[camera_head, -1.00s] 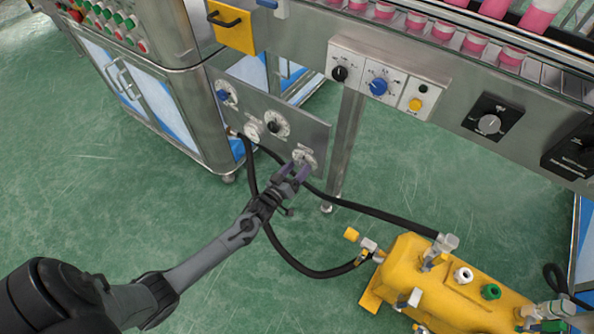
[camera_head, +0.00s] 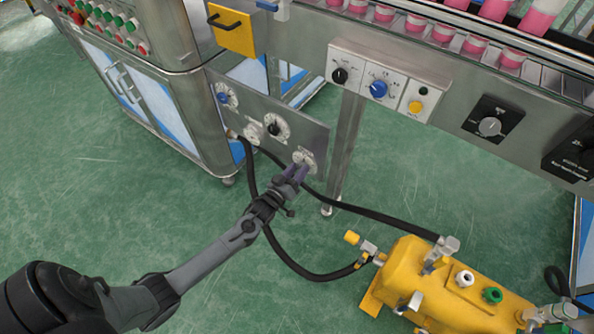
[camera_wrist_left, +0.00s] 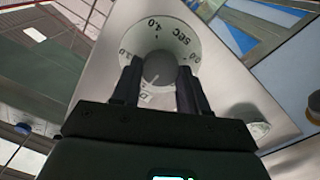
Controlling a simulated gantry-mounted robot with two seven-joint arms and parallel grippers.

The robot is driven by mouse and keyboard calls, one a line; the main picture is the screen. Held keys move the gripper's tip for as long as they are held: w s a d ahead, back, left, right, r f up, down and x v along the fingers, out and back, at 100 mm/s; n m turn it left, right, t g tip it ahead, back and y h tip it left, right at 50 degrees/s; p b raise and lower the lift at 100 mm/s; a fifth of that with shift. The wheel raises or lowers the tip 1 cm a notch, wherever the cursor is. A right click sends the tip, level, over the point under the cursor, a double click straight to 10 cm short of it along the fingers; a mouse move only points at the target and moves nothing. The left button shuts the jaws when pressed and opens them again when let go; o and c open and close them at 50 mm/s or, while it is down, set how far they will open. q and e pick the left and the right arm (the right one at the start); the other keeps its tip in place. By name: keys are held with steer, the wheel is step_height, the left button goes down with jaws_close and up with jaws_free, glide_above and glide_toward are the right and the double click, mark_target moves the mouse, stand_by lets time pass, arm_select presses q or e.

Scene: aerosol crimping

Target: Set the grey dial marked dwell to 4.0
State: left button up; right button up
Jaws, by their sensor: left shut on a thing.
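The grey dial (camera_head: 303,157) sits on a round white scale at the right end of the grey metal panel. In the left wrist view the grey knob (camera_wrist_left: 158,68) stands between my fingers, with "SEC" and "4.0" on the upper scale and "0.0" at right. A "D" shows below the knob; the rest of that word is hidden. My left gripper (camera_head: 296,173) is shut on the knob, and it also fills the lower left wrist view (camera_wrist_left: 157,88). I cannot read the dial's setting. My right gripper is not in view.
The same panel carries a blue-knobbed dial (camera_head: 223,97), a black-knobbed dial (camera_head: 276,126) and a small pale dial (camera_head: 252,131). A black hose (camera_head: 290,262) loops below the panel to a yellow tank (camera_head: 440,285). A steel leg (camera_head: 343,150) stands right of the dial.

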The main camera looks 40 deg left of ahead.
arm_select(q)
steer(key=shift+r+m+p, duration=0.15)
steer(key=shift+m+p, duration=0.6)
steer(key=shift+m, duration=0.15)
steer(key=m+p, duration=0.1)
steer(key=m, duration=0.1)
steer(key=shift+m, duration=0.3)
steer(key=m+p, duration=0.2)
steer(key=m, duration=0.1)
steer(key=shift+m, duration=0.3)
steer(key=m+p, duration=0.1)
steer(key=m, duration=0.2)
steer(key=shift+m, duration=0.3)
steer(key=shift+d+f+m+p, duration=0.15)
steer(key=shift+m+p, duration=0.55)
steer(key=shift+m, duration=3.15)
steer(key=shift+a+f+m+p, duration=0.1)
steer(key=shift+m+p, duration=0.55)
steer(key=shift+m, duration=3.2)
